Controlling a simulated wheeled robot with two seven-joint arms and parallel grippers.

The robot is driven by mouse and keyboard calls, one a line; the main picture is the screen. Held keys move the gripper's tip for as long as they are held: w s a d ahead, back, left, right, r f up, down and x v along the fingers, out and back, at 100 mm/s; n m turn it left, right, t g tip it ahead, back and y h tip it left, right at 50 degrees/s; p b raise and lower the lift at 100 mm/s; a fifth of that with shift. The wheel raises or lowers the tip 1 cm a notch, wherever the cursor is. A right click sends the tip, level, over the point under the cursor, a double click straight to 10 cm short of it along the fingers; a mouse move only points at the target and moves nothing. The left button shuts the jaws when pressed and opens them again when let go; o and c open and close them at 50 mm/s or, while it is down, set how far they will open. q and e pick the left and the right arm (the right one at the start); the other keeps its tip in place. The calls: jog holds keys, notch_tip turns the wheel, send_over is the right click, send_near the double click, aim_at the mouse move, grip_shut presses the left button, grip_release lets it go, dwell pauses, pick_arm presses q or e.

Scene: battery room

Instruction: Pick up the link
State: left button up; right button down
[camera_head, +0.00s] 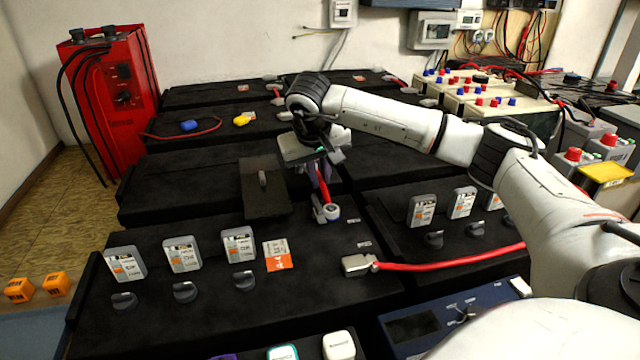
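A short red link (323,188) lies between the black battery blocks near the middle of the view, with a pale grey terminal end (327,212) at its near side. My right gripper (319,177) points down over this link, its fingers close around the red part. The gripper and wrist hide the link's far end. I cannot tell whether the fingers are shut on it. My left gripper is not in view.
A longer red cable (450,261) runs right from a grey terminal clamp (359,264). Grey labelled caps (183,254) stand on the near battery. A black raised plate (264,186) is left of my gripper. A red charger (110,100) stands at the left.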

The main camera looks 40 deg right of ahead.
aim_at(319, 180)
jog(key=shift+r, duration=0.15)
pick_arm(q)
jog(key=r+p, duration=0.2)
jog(key=p, duration=0.1)
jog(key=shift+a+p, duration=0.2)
jog(key=shift+p, duration=0.15)
pick_arm(e)
notch_tip(319, 180, up, 10)
